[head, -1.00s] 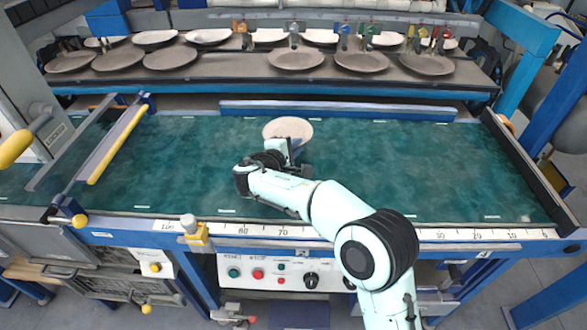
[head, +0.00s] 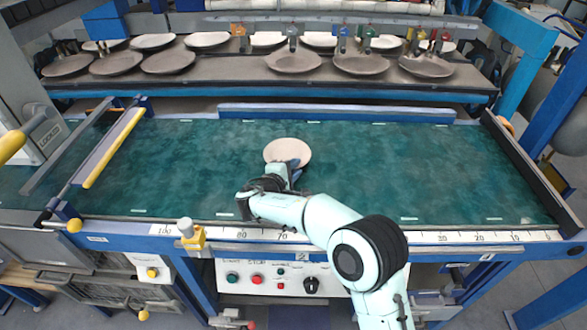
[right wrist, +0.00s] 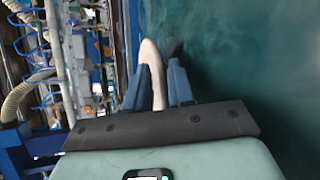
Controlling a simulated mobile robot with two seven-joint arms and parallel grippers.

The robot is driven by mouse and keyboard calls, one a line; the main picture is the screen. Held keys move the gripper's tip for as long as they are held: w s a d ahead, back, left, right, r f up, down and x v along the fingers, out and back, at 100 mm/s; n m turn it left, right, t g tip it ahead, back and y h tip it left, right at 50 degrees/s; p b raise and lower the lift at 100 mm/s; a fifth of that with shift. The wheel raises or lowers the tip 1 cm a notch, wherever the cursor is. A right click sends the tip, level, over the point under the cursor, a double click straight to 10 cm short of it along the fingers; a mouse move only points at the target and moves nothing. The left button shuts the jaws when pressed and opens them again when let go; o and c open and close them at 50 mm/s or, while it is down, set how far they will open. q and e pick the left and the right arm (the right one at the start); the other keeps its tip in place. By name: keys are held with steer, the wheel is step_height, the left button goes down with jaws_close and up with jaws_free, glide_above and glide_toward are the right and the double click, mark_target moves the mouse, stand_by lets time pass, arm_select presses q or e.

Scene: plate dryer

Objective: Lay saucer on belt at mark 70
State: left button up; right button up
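The saucer (head: 287,150) is pale and round, held by its rim over the belt. My right gripper (head: 293,165) is shut on its near edge. In the right wrist view the saucer (right wrist: 151,62) shows edge-on between the two blue fingers (right wrist: 158,88). A dark shadow on the belt lies beside it. The belt (head: 420,170) is green and mottled. Mark 70 (head: 283,236) is on the white scale along the belt's near edge, nearly straight below the saucer in the picture. Whether the saucer's rim touches the belt, I cannot tell. My left gripper is not in view.
A rack shelf (head: 225,75) with several plates runs along the back. A blue bar (head: 335,113) lies along the belt's far edge. A yellow-edged bar (head: 115,148) crosses the left end. A yellow knob clamp (head: 192,236) stands left of mark 80. The right of the belt is clear.

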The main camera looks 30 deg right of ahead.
steer(key=shift+a, duration=0.1)
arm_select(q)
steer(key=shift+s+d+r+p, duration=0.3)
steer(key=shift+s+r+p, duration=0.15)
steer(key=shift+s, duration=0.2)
arm_select(e)
steer(key=v, duration=1.2)
